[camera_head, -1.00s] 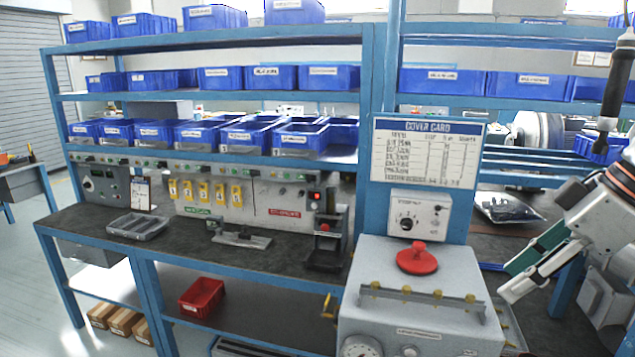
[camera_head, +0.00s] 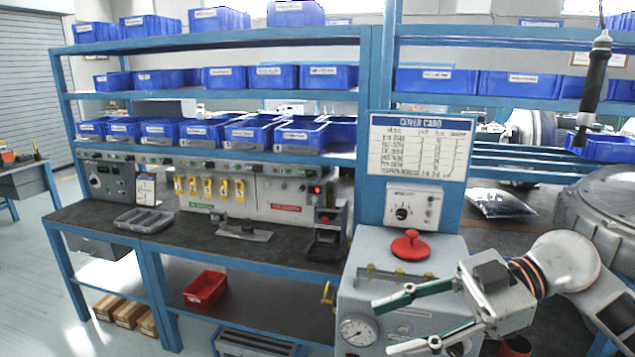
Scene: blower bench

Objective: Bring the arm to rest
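My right gripper (camera_head: 382,327) comes in from the lower right. Its two long fingers point left and are spread wide apart, with nothing between them. It stands in front of the grey box (camera_head: 368,262) with the red knob (camera_head: 409,245) on top and a round gauge (camera_head: 357,331) on its front. The fingers overlap the box's front in the picture; I cannot tell whether they touch it. My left gripper is not in view.
A cover card (camera_head: 418,146) and a dial unit (camera_head: 412,207) hang on the blue post. A dark tool (camera_head: 592,88) hangs at upper right. A round grey housing (camera_head: 605,200) is behind my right arm. A grey tray (camera_head: 143,220) lies on the bench; a red bin (camera_head: 205,289) is below.

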